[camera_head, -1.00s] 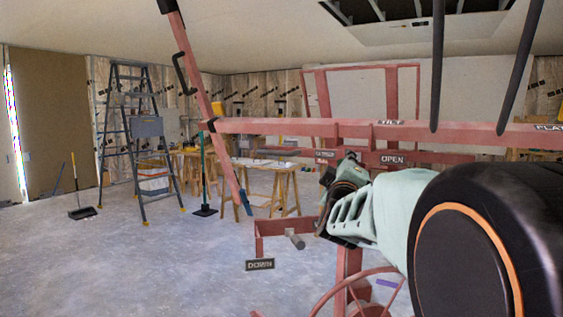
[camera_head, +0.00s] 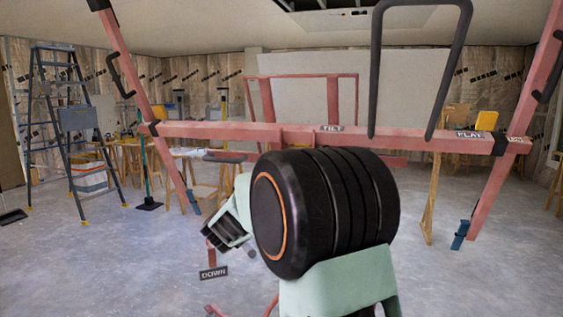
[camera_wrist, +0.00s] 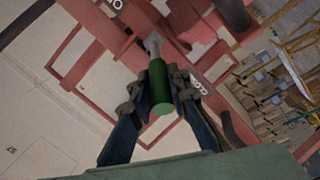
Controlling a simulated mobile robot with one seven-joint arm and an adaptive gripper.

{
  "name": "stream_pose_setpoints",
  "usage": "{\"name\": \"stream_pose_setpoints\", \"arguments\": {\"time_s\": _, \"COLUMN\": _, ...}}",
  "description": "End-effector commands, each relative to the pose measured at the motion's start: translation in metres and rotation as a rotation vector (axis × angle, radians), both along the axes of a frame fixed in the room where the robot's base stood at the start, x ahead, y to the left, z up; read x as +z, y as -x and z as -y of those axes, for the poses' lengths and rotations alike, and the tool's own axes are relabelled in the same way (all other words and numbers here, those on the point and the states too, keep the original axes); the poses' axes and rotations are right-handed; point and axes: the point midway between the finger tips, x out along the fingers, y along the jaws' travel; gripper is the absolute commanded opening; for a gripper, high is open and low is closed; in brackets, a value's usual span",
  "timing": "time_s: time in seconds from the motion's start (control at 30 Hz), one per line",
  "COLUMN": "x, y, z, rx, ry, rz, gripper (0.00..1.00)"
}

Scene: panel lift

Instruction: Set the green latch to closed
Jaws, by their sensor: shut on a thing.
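The green latch handle (camera_wrist: 161,92) is a short green cylinder on a light metal shaft in the wrist view. My gripper (camera_wrist: 159,80) has its two dark fingers on either side of the handle, closed on it. The shaft runs up from the handle to the red frame of the lift (camera_wrist: 203,32). In the head view my arm covers the latch and the plates around it, so I cannot read which position it is in. The red lift frame (camera_head: 230,133) crosses the head view.
A DOWN plate (camera_head: 214,273) hangs low, left of my arm. A ladder (camera_head: 75,120) and trestle tables (camera_head: 200,152) stand behind at left. Floor at left (camera_head: 90,270) is clear.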

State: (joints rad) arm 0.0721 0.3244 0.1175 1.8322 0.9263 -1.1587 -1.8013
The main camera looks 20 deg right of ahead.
Motion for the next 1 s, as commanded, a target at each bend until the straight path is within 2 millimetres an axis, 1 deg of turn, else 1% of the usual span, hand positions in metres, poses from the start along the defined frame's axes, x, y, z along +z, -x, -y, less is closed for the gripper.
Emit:
{"name": "stream_pose_setpoints", "arguments": {"time_s": 0.03, "x": 0.0026, "y": -0.001, "z": -0.0006, "rx": -0.005, "ry": 0.001, "rz": 0.003, "gripper": 0.0}}
{"name": "stream_pose_setpoints", "arguments": {"time_s": 0.5, "x": 0.0021, "y": -0.0015, "z": -0.0004, "rx": -0.014, "ry": 0.002, "rz": 0.004, "gripper": 0.0}}
{"name": "stream_pose_setpoints", "arguments": {"time_s": 0.53, "x": 0.0022, "y": -0.0015, "z": -0.0004, "rx": -0.014, "ry": 0.002, "rz": 0.004, "gripper": 0.19}}
{"name": "stream_pose_setpoints", "arguments": {"time_s": 0.67, "x": 0.0017, "y": -0.0014, "z": -0.0002, "rx": -0.014, "ry": 0.001, "rz": 0.004, "gripper": 0.34}}
{"name": "stream_pose_setpoints", "arguments": {"time_s": 0.9, "x": 0.0009, "y": -0.0012, "z": -0.0004, "rx": -0.014, "ry": 0.001, "rz": 0.002, "gripper": 0.34}}
{"name": "stream_pose_setpoints", "arguments": {"time_s": 1.0, "x": 0.0003, "y": 0.0007, "z": -0.0035, "rx": -0.013, "ry": 0.0, "rz": 0.002, "gripper": 0.34}}
